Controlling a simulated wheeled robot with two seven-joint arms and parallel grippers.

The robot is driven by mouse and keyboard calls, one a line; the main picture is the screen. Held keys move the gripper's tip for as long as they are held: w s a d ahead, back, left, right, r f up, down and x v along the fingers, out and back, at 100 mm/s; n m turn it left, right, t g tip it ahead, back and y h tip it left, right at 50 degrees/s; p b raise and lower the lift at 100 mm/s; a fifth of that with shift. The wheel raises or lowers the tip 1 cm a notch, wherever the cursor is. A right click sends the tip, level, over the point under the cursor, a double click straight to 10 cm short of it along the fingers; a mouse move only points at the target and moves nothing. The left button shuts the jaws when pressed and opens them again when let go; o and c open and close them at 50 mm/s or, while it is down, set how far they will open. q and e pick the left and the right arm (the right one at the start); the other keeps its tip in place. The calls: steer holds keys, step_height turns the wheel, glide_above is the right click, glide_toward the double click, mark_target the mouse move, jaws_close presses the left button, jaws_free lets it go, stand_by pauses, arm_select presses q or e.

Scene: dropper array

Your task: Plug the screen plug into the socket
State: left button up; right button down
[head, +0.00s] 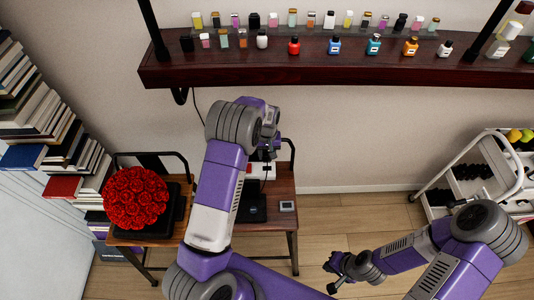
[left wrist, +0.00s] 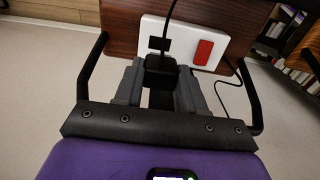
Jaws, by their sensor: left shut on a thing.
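The black plug (left wrist: 160,64) is between the fingers of my left gripper (left wrist: 158,88) in the left wrist view, and the gripper is shut on it. The white socket strip (left wrist: 182,27) lies just beyond the plug. It has a black square socket (left wrist: 159,43) on its left and a red switch (left wrist: 203,52) on its right. The plug's front overlaps the socket's near edge; I cannot tell whether they touch. In the head view my left gripper (head: 269,148) is above the white strip (head: 262,171), partly hidden by the arm. My right gripper (head: 331,278) looks open and empty above the floor.
A shelf of bottles (head: 340,73) hangs above. A white trolley (head: 473,170) stands right, books (head: 45,100) left. A black cable (left wrist: 221,97) loops right of my left gripper.

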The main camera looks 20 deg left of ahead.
mark_target(267, 160)
arm_select(q)
steer(key=shift+d+f+b, duration=0.1)
steer(key=shift+f+b, duration=1.35)
steer(key=shift+f, duration=0.65)
steer(key=shift+f+b, duration=0.85)
steer(key=shift+f, duration=0.35)
steer(key=o, duration=1.1)
steer(key=shift+c, duration=0.2)
